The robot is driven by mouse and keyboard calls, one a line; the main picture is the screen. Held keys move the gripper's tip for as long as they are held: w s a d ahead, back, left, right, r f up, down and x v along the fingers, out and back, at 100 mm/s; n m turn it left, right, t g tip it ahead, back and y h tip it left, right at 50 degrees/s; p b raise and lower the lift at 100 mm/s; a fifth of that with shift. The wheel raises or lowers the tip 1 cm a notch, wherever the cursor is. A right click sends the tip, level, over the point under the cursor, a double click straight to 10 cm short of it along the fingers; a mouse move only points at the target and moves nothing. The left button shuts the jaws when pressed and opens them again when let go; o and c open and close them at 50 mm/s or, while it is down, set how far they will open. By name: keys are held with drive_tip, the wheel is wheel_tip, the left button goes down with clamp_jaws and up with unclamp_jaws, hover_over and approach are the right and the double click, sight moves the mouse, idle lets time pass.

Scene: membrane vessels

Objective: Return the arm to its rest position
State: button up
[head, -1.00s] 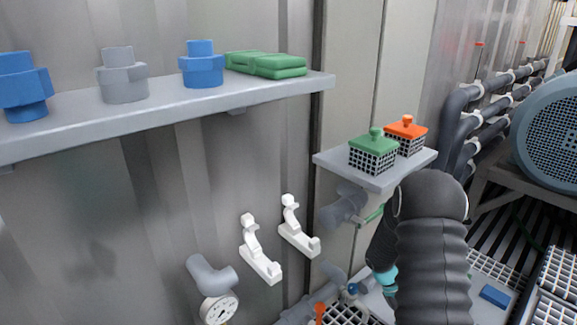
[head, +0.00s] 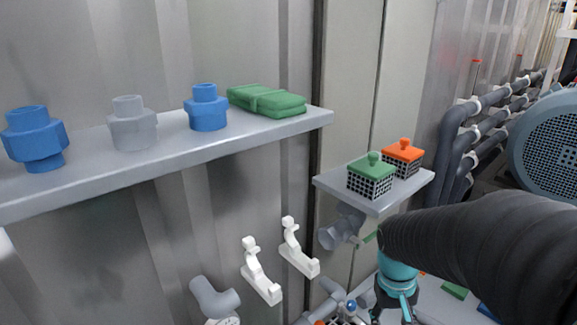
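My arm, covered in a black ribbed sleeve, comes in from the right edge in the head view and bends down at a teal wrist. My gripper (head: 394,308) points downward at the bottom edge, right of the white hooks. Its fingertips are cut off by the frame, so I cannot tell whether it is open or shut, and I see nothing held in it.
A wall shelf (head: 170,160) holds blue and grey fittings and a green folded bundle (head: 266,101). A small shelf (head: 345,187) with green-lidded (head: 371,176) and orange-lidded (head: 403,158) baskets is close above my arm. White hooks (head: 262,272) and a grey pipe elbow (head: 213,298) are at lower left.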

drive_tip(key=s+a+r+t+p, duration=0.2)
drive_tip(key=s+r, duration=0.2)
drive_tip(key=r, duration=0.3)
drive_tip(key=s+a+r+t+y+p, duration=0.1)
drive_tip(key=s+a+r+t, duration=0.2)
drive_tip(key=r, duration=0.5)
drive_tip(key=shift+s+r+t+p, duration=0.3)
drive_tip(key=shift+s+p, duration=0.1)
drive_tip(key=shift+s, duration=0.45)
